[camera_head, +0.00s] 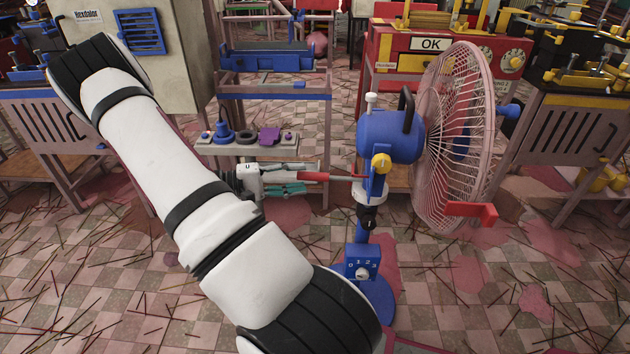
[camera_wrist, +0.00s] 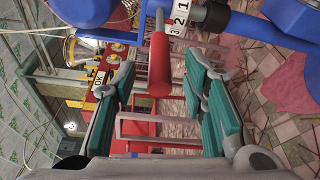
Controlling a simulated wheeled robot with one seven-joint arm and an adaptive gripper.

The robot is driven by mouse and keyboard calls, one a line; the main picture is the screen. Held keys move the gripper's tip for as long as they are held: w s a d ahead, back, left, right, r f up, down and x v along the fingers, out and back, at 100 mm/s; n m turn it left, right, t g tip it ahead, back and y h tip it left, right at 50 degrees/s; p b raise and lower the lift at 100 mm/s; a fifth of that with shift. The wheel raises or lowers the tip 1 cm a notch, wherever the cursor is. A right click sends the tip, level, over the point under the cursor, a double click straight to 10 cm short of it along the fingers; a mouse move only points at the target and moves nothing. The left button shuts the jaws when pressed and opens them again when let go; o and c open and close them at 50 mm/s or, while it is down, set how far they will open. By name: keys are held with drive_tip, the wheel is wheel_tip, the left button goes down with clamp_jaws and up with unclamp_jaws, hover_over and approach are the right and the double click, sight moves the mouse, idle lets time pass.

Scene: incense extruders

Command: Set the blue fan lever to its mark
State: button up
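The blue fan (camera_head: 388,137) stands upright on a blue pole, with a wire cage at its right. Its lever has a red handle (camera_head: 314,176) on a thin rod that sticks out left from the neck. My gripper (camera_head: 290,181) is at the left of the handle, pointing at the fan. In the wrist view my gripper (camera_wrist: 160,78) is open, with its teal pads on either side of the red handle (camera_wrist: 160,65) and gaps on both sides. A white scale (camera_wrist: 181,16) with the numbers 1, 2 and 3 shows beside the lever's rod. Which mark is meant cannot be told.
A blue box with a numbered dial (camera_head: 361,262) sits low on the fan's pole. A small shelf (camera_head: 235,148) with several parts is behind my gripper. A red machine with an OK sign (camera_head: 431,44) stands behind the fan. Thin sticks litter the tiled floor.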

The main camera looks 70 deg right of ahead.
sight(307, 177)
drive_tip(key=shift+b+x, duration=0.6)
drive_tip(key=shift+x, duration=2.05)
clamp_jaws()
